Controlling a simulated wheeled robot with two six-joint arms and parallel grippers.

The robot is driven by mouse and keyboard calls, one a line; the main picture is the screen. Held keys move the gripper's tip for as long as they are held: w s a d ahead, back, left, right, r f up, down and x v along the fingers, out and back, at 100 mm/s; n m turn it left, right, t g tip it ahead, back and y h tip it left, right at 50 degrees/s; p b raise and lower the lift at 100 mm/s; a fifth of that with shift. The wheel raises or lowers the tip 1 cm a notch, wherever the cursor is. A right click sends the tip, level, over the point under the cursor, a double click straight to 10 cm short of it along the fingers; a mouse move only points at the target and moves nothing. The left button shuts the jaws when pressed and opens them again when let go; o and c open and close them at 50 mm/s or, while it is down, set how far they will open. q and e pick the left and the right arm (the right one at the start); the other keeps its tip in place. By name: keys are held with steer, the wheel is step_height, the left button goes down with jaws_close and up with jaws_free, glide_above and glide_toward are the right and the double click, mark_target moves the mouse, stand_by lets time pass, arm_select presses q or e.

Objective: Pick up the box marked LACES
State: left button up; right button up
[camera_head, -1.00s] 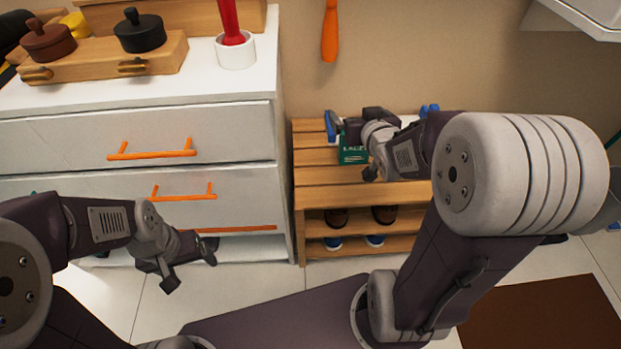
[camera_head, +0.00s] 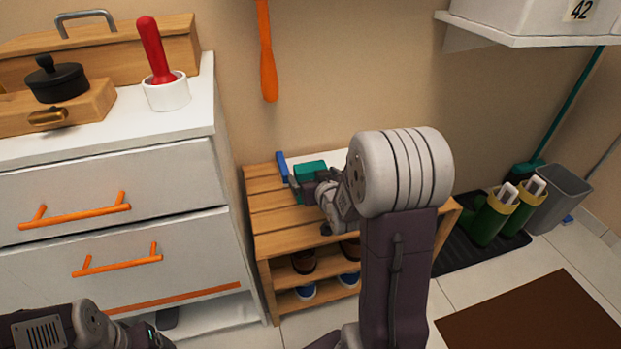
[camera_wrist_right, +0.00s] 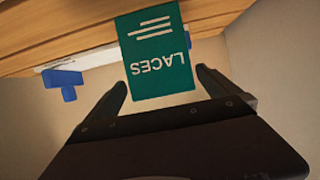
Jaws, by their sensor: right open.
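The green box marked LACES (camera_head: 311,167) is on top of the slatted wooden bench (camera_head: 270,202), towards its back, partly hidden by my right gripper. In the right wrist view the box (camera_wrist_right: 157,62) shows its white lettering upside down. My right gripper (camera_head: 306,186) is at the near side of the box. In the right wrist view its open fingers (camera_wrist_right: 161,80) lie to either side of the box's lower part, with a gap at each side. My left gripper (camera_head: 150,337) is at the bottom left, cut off by the frame edge; its fingers are unclear.
A blue object (camera_head: 283,167) stands close left of the box; a white flat thing lies behind it. Shoes (camera_head: 303,262) fill the shelves below. A white drawer unit (camera_head: 110,180) stands left. Green boots (camera_head: 490,220) and a grey bin (camera_head: 560,198) are right.

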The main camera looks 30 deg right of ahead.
steer(key=b+x, duration=0.3)
steer(key=x, duration=0.2)
steer(key=shift+f, duration=0.15)
steer(key=shift+w, duration=0.35)
steer(key=shift+d, duration=0.1)
steer(key=c, duration=1.4)
steer(key=s+d+r+p, duration=0.6)
steer(key=d+r+p, duration=0.4)
steer(key=r+p, duration=0.1)
